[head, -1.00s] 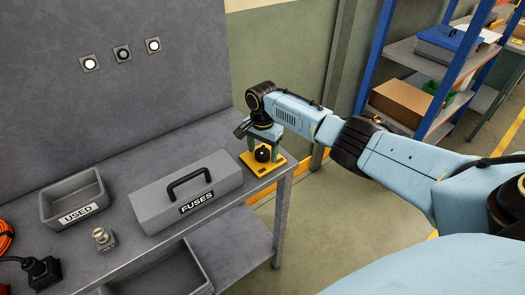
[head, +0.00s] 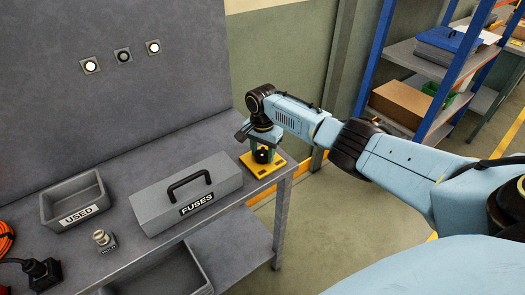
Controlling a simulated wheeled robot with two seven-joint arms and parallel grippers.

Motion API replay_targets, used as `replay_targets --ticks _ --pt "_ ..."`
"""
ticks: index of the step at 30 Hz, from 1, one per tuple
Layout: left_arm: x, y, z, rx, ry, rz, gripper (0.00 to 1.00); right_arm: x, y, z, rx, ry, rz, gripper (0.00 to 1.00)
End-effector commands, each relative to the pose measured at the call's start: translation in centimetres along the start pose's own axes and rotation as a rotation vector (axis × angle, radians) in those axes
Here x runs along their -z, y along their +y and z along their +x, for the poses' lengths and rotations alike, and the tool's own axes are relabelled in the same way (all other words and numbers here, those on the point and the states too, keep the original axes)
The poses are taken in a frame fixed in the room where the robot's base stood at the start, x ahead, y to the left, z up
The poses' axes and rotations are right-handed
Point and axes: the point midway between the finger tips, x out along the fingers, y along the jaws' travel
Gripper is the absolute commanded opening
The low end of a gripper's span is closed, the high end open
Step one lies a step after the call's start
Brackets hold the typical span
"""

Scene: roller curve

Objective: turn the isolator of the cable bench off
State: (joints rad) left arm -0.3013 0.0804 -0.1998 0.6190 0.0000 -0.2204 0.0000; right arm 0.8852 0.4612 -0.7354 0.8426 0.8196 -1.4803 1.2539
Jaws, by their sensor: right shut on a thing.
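The isolator is a black rotary knob (head: 262,155) on a yellow plate (head: 277,169), at the right end of the grey cable bench (head: 140,157). My right gripper (head: 262,148) reaches down onto the knob from above and is shut on it. The gripper hides part of the knob, and its pointing direction is hard to read. My left gripper does not show.
A grey FUSES box (head: 215,174) with a black handle stands left of the isolator. A USED tray (head: 58,198), a small metal piece (head: 101,238) and a black plug (head: 44,272) lie further left. Three round panel fittings (head: 123,55) are on the back panel. Shelving (head: 412,54) stands at the right.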

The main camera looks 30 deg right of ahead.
Motion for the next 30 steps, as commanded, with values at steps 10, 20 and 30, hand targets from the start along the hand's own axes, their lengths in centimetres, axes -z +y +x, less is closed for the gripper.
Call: replay_targets --ticks 10,20,30 --pt "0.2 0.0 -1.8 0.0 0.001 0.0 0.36 -0.1 0.0 -0.1 -0.002 -0.004 -0.252 0.21" --pt "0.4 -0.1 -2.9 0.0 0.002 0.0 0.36 -0.1 0.0 -0.1 0.0 -0.004 -0.565 0.21" --pt "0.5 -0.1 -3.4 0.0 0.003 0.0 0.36 -0.1 0.1 0.0 0.0 -0.004 -0.889 0.21"
